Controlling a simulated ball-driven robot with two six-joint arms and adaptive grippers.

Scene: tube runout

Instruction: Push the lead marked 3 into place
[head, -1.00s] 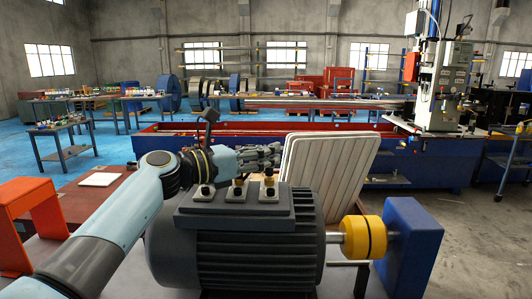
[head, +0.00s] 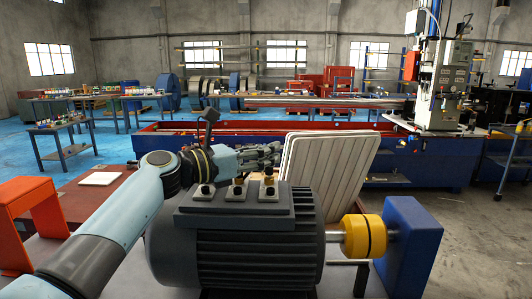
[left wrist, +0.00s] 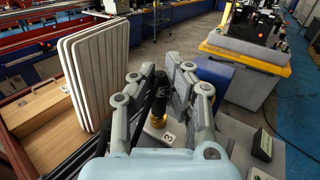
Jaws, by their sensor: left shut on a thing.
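My left gripper (left wrist: 163,90) is shut on a black upright lead (left wrist: 160,92) with a pale mark that looks like a 3. The lead's lower end is at a yellow-brass terminal (left wrist: 158,122), beside a white plate marked 3 (left wrist: 168,139). I cannot tell how deep the lead sits in it. In the head view my left gripper (head: 262,155) is above the dark grey motor (head: 255,240), over the rightmost of three terminals (head: 268,188). The fingers hide most of the lead there. My right gripper is not in view.
A pale ribbed panel (head: 330,165) leans behind the motor, close to the gripper. A yellow coupling (head: 363,237) and blue block (head: 410,245) are at the motor's right. An orange bracket (head: 32,215) stands at the left.

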